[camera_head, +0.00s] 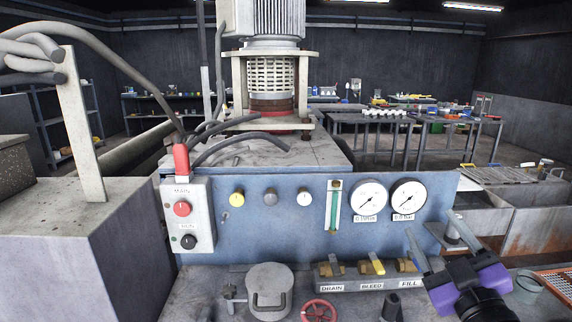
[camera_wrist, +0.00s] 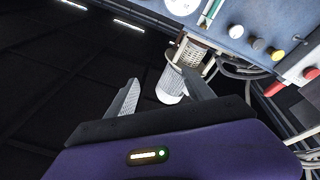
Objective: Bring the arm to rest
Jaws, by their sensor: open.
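My gripper (camera_head: 434,236) is at the lower right in the head view, its purple and black body nearest and its two grey fingers pointing up and left. The fingers are apart, with nothing seen between them. They are by the right end of the blue control panel (camera_head: 275,238), close to the FILL valve (camera_head: 407,265) in the picture; whether they touch anything I cannot tell. In the wrist view my gripper (camera_wrist: 158,78) also shows spread, empty fingers. The panel (camera_wrist: 235,45) appears tilted at that view's top right.
Two round gauges (camera_head: 388,197) are on the panel, left of my gripper. A red handwheel (camera_head: 318,311) and a lidded pot (camera_head: 269,290) are on the front ledge. A glass beaker (camera_head: 527,287) and an orange grate (camera_head: 556,284) lie to the right. Tables (camera_head: 446,121) stand behind.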

